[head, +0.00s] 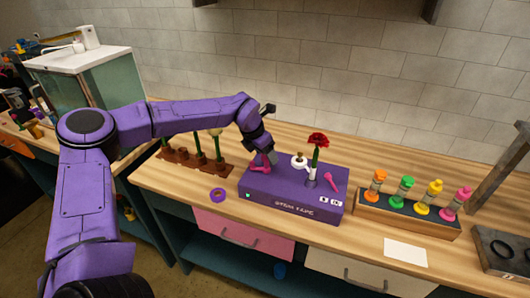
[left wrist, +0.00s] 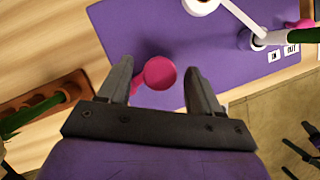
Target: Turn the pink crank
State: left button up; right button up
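The purple stem tape box (head: 290,198) stands on the wooden counter, with the pink crank (head: 261,162) at its top left end. In the left wrist view the round pink crank knob (left wrist: 160,73) shows between the two fingers, with its arm running down to the left. My left gripper (head: 262,150) is over the crank, pointing down. In the left wrist view my left gripper (left wrist: 158,77) is open, with a gap on each side of the knob. A red flower (head: 318,140) stands upright in a holder on the box. My right gripper is in neither view.
A second pink lever (head: 332,182) is beside the flower holder, and a white spool (head: 299,161) is behind it. A purple tape ring (head: 218,195) lies left of the box. A rack of coloured bottles (head: 408,215) and a white card (head: 405,252) are to the right.

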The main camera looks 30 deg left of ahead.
pick_arm(q)
jog(key=shift+r, duration=0.1)
jog(key=b+v, duration=0.3)
jog(key=v, duration=0.7)
jog(key=shift+r, duration=0.15)
jog(key=shift+s+a, duration=0.1)
dwell(0.5)
